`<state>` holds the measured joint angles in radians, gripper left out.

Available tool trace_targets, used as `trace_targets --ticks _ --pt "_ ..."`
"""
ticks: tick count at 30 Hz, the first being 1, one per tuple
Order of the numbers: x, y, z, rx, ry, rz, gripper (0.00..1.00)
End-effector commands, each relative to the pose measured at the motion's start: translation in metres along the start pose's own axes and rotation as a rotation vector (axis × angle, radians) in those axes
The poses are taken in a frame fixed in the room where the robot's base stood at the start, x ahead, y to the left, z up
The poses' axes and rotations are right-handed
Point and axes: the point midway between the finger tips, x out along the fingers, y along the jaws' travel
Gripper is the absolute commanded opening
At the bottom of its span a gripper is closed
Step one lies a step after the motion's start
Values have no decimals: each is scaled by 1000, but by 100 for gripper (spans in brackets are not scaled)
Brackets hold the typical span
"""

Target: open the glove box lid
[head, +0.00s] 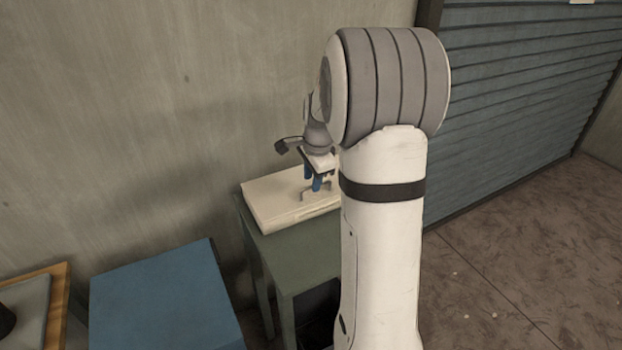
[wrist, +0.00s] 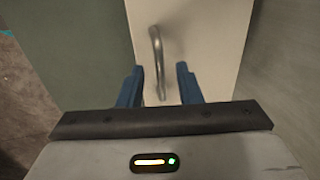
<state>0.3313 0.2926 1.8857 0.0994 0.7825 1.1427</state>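The glove box (head: 272,205) is a flat cream box lying on a green table. Its lid (wrist: 205,40) carries a curved metal handle (wrist: 157,50), which also shows in the head view (head: 303,194). My gripper (wrist: 160,67) is over the lid with its two blue fingers apart. In the wrist view the handle lies between the fingers, with a gap on both sides. Whether the fingertips are level with the handle or above it, I cannot tell. In the head view my arm hides the right part of the box, and my gripper (head: 315,185) shows small over it.
The green table (head: 300,250) stands against a grey wall (head: 150,120). A blue box-like surface (head: 165,300) is left of it, with a wood-edged tray (head: 57,300) farther left. A blue slatted shutter (head: 520,90) is at the right. The floor (head: 500,270) at the right is clear.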

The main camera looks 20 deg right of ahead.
Motion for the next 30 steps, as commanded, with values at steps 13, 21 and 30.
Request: trace_targets --ticks 13,21,30 --pt "12 0 0 0 0 -1 30" --pt "12 0 -1 0 1 -1 8" --pt "12 0 -1 0 1 -1 0"
